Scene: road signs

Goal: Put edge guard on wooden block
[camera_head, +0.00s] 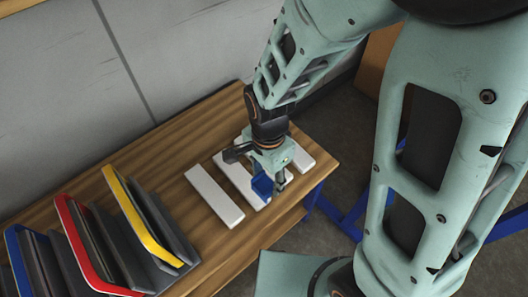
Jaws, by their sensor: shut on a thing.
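My gripper (270,177) points down over the right part of the wooden table. It is shut on a small blue piece (262,186), which may be the edge guard; the fingers hide part of it. Another white bar (214,195) lies to the left and one (299,154) to the right. No block of bare wood can be made out; the white bars may be painted blocks.
Dark grey upright panels with blue (17,262), red (80,243) and yellow (137,216) edge strips stand at the table's left. The wooden table (150,142) is bare behind them. A grey wall runs along the back. The table's blue frame shows at right.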

